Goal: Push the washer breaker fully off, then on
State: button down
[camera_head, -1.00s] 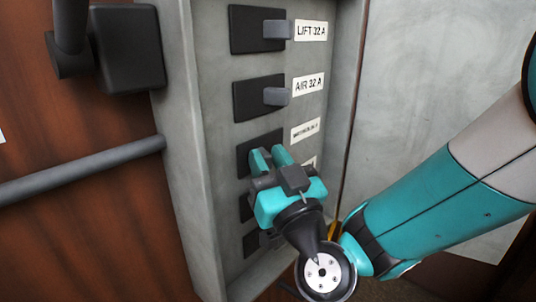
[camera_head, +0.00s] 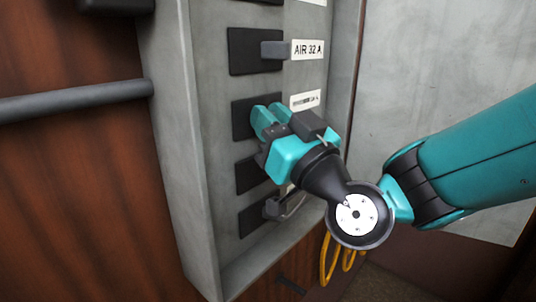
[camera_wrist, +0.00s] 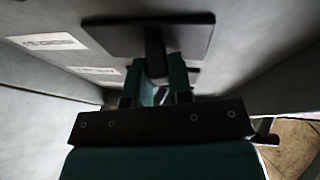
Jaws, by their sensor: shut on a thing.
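The breaker panel (camera_head: 200,130) shows a column of dark breakers with grey levers. My gripper (camera_head: 266,121) is at the third breaker (camera_head: 243,118), just below the one labelled AIR 32 A. The label beside it (camera_head: 305,100) is too blurred to read, so I cannot confirm it is the washer breaker. In the wrist view my gripper (camera_wrist: 156,78) has its teal fingers on either side of a dark breaker lever (camera_wrist: 155,48), shut on it. The lever stands out from its dark plate (camera_wrist: 110,35). In the head view the fingers hide this lever.
The AIR breaker lever (camera_head: 274,49) is above and points right. A lower breaker lever (camera_head: 274,208) is close below my gripper. The fourth breaker (camera_head: 250,175) is partly hidden. A grey pipe (camera_head: 75,101) is left; a yellow cable (camera_head: 330,262) hangs below right.

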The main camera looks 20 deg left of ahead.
aim_at(261, 100)
jog(key=shift+w+d+f+n+g+y+b, duration=0.25)
jog(key=shift+f+g+b, duration=0.3)
jog(key=shift+b, duration=0.6)
jog(key=n+g+y+b, duration=0.1)
jog(key=g+b, duration=0.1)
jog(key=b, duration=0.2)
jog(key=w+n+g+y+b, duration=0.1)
jog(key=n+g+b, duration=0.1)
jog(key=g+b, duration=0.1)
jog(key=w+n+g+y+b, duration=0.1)
jog(key=g+b, duration=0.2)
jog(key=b, duration=0.2)
jog(key=shift+w+d+r+n, duration=0.15)
jog(key=shift+d+r+n, duration=0.1)
jog(key=shift+d+r, duration=0.1)
jog(key=shift+w+r+n+g+b, duration=0.15)
jog(key=shift+n+g+b, duration=0.25)
jog(key=shift+g, duration=0.5)
jog(key=shift+w+r+n+g+b, duration=0.1)
jog(key=shift+w+n+g+b, duration=0.3)
jog(key=shift+g, duration=0.45)
jog(key=shift+s, duration=0.15)
jog(key=c, duration=1.3)
grip_release()
jog(key=shift+d+f, duration=0.1)
